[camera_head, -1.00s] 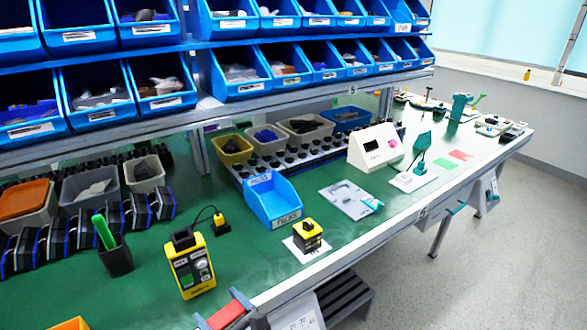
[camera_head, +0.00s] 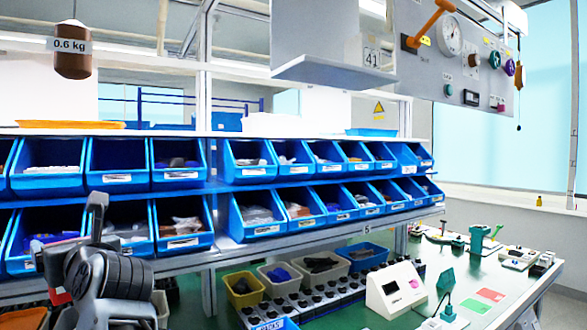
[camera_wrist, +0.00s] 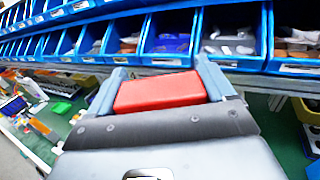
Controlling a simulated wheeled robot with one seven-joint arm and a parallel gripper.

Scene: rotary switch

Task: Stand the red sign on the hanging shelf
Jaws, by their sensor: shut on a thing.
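My gripper (camera_wrist: 160,78) is shut on the red sign (camera_wrist: 160,92), which lies between its two grey-blue fingers in the wrist view. In the head view my arm is at the lower left, in front of the blue bins, and only a small red patch of the sign (camera_head: 60,298) shows; the rest is hidden. The hanging shelf (camera_head: 330,69) is a flat grey ledge at top centre of the head view, above the bins and well apart from my gripper. Its visible ledge edge looks clear, but its top surface is not visible.
Two rows of blue bins (camera_head: 248,175) span the middle. A brown 0.6 kg weight (camera_head: 72,62) hangs at upper left. A grey panel with an orange lever (camera_head: 428,24), a gauge and knobs is right of the shelf. Open space lies between the bins and the shelf.

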